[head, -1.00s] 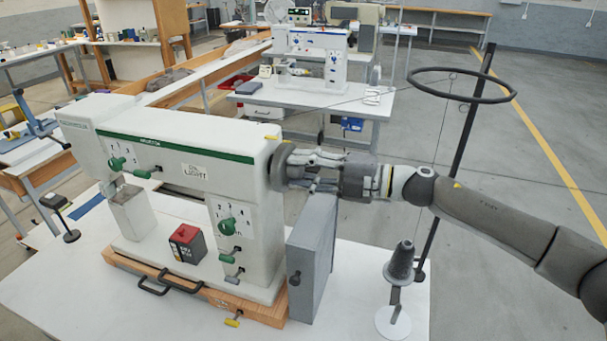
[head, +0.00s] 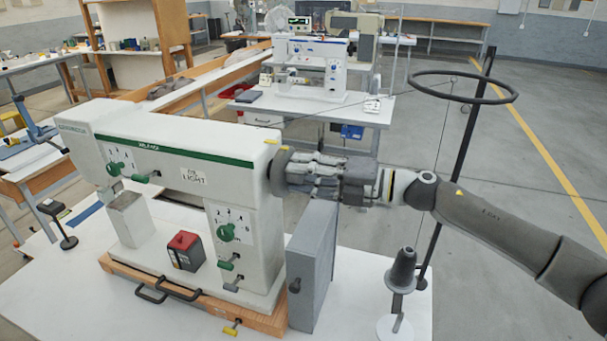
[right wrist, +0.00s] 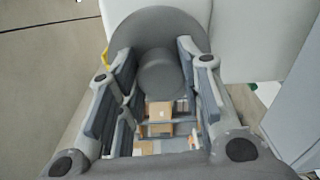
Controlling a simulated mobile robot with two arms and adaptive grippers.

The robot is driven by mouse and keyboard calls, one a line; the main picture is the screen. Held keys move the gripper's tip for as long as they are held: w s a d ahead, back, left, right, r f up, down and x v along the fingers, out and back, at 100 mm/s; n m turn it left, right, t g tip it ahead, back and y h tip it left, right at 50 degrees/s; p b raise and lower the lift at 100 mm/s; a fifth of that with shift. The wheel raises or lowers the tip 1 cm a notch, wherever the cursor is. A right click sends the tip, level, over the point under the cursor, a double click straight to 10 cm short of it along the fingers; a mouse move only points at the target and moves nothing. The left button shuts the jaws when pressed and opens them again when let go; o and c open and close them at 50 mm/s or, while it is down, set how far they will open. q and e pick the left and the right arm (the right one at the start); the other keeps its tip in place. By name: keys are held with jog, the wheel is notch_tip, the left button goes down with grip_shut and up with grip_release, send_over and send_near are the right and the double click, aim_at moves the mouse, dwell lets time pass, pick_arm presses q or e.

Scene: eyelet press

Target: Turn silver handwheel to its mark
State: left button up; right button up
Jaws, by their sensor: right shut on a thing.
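The handwheel (head: 276,171) is a grey disc on the right end of the white sewing machine (head: 262,240). In the right wrist view the handwheel (right wrist: 155,27) is a rounded grey disc with a round hub (right wrist: 161,76). My right gripper (head: 291,171) reaches in from the right and is shut on the handwheel. In the right wrist view the gripper's fingers (right wrist: 158,60) lie on both sides of the hub. My left gripper is out of view.
A grey box (head: 313,262) stands upright just below my right gripper. A thread stand (head: 440,180) with a black ring and a grey cone (head: 403,270) stands at the right. A red and black box (head: 186,250) sits on the machine bed.

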jog(key=o, duration=1.1)
jog(key=shift+c, duration=0.2)
jog(key=shift+d, duration=0.1)
jog(key=v, duration=1.2)
